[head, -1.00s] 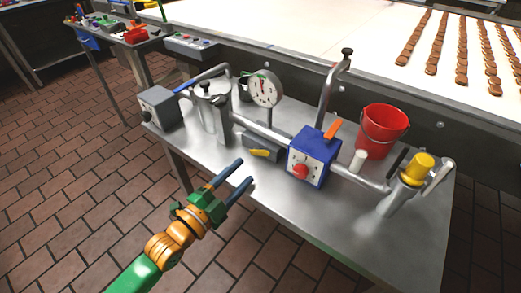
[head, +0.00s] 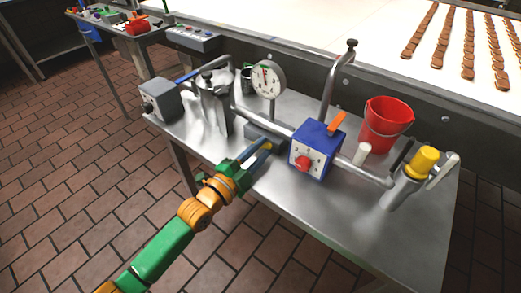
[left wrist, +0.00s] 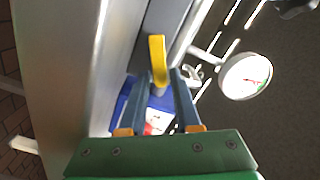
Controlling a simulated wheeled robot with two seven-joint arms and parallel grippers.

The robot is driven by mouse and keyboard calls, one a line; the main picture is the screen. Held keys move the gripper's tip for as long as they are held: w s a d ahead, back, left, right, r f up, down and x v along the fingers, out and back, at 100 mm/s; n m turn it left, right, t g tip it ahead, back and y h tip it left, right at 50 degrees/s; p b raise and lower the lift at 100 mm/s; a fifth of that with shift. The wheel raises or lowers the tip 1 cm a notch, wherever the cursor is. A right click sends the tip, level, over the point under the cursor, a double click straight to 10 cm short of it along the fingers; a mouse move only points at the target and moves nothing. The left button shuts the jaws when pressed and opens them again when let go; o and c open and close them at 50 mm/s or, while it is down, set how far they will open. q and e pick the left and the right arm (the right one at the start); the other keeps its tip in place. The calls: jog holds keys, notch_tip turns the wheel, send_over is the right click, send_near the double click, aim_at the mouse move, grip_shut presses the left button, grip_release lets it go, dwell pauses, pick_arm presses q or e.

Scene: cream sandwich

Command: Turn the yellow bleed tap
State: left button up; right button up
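The yellow bleed tap (left wrist: 158,62) shows in the left wrist view as a small yellow lever, just ahead of and between my left fingertips. My left gripper (left wrist: 155,78) has its two blue-grey fingers apart there, with nothing clearly held; I cannot tell whether either finger touches the lever. In the head view my left gripper (head: 261,147) reaches in over the table's front edge to the tap's grey block (head: 257,132). The fingers hide the yellow lever in that view. My right gripper is not in view.
A blue box (head: 316,150) with a red knob stands close to the right of my left gripper. A dial gauge (head: 267,79) and pipework rise behind. A red bucket (head: 386,124) and a yellow-capped fitting (head: 423,160) stand farther right. The table's front right is clear.

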pick_arm(q)
grip_shut()
jog(key=shift+r, duration=0.1)
jog(key=shift+a+r+n+p, duration=0.15)
jog(key=shift+n+p, duration=0.2)
jog(key=shift+n, duration=0.35)
jog(key=n, duration=0.2)
jog(key=shift+w+a+r+n+p, duration=0.2)
jog(key=shift+w+r+n+p, duration=0.05)
jog(key=shift+r+n+p, duration=0.1)
jog(key=shift+w+a+r+n, duration=0.1)
jog(key=shift+a+n, duration=0.05)
jog(key=shift+n, duration=0.5)
jog(key=shift+w+a+r+n, duration=0.1)
jog(key=shift+a+n, duration=0.05)
jog(key=shift+n, duration=0.45)
jog(key=shift+w+a+r+n, duration=0.1)
jog(key=shift+w+a+n, duration=0.15)
jog(key=shift+n, duration=0.65)
jog(key=shift+w+a+r+n, duration=0.1)
jog(key=shift+a+n, duration=0.15)
jog(key=shift+n, duration=0.65)
